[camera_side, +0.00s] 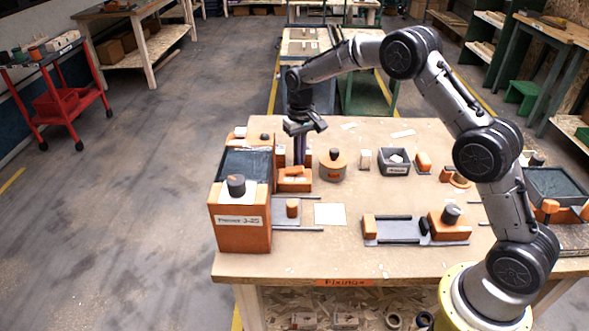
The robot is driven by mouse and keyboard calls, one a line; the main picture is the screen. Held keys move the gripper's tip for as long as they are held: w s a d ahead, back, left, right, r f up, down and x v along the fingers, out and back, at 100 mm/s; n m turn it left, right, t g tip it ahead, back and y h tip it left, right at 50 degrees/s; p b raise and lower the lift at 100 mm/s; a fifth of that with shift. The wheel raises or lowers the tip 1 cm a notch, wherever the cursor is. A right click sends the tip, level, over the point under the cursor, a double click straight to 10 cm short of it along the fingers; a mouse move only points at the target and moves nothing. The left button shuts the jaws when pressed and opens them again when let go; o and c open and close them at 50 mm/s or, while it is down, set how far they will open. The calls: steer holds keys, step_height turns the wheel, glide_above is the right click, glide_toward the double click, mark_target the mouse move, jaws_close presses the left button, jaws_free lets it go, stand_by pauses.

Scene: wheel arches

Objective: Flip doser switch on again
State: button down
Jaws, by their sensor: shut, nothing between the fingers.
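My gripper (299,163) points down over the left part of the workbench, shut and empty. Its fingertips are just behind or above a small orange block unit (294,184); I cannot tell whether they touch it. In front and to the left stands a large orange box (240,238) with a white label, a dark top panel and a black knob (236,186). No part is readably marked as the doser, and I cannot make out its switch or the switch's position.
A round orange piece with a black knob (333,166) stands right of my gripper. A dark open bin (395,168) is farther right. A railed fixture (394,230) lies at the front middle.

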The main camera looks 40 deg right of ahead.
mark_target(300, 168)
steer(key=shift+f, duration=1.15)
stand_by(1.0)
steer(key=shift+r, duration=3.6)
